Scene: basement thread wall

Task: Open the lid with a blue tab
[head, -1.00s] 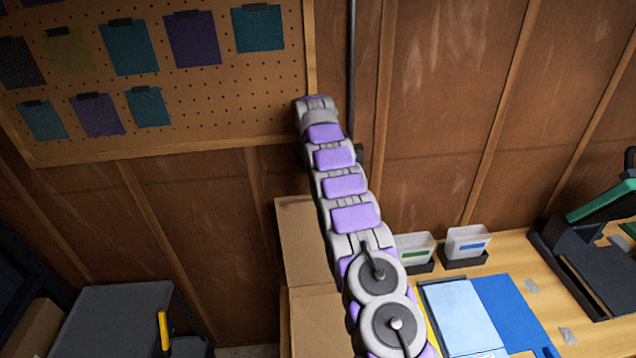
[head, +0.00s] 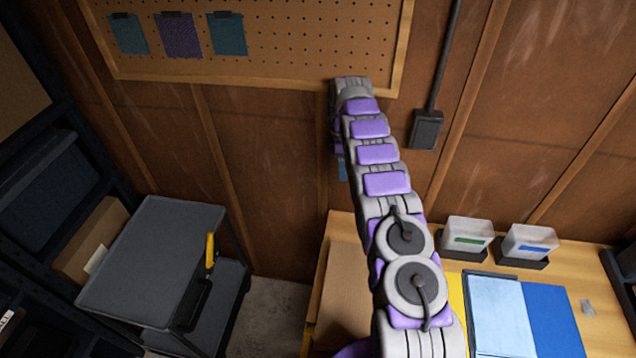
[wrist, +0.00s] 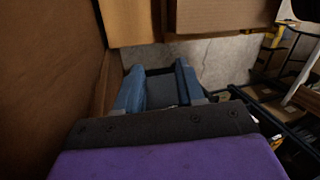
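A small clear bin with a blue tab (head: 531,243) on its front stands in a black holder at the back of the wooden bench in the head view. A similar bin with a green tab (head: 467,236) stands just left of it. I cannot make out a lid edge on either. My gripper is mostly hidden behind my arm in the head view, left of both bins and near the wall. In the wrist view my gripper (wrist: 159,68) shows two blue fingers apart, with nothing seen held. Neither bin shows clearly in the wrist view.
A light blue and dark blue mat or folder (head: 500,310) lies on the bench. A grey cart (head: 150,260) with a yellow-handled tool (head: 210,250) stands left. A pegboard (head: 290,35) and a wall-mounted box (head: 427,130) are behind. Cardboard boxes (wrist: 220,15) show in the wrist view.

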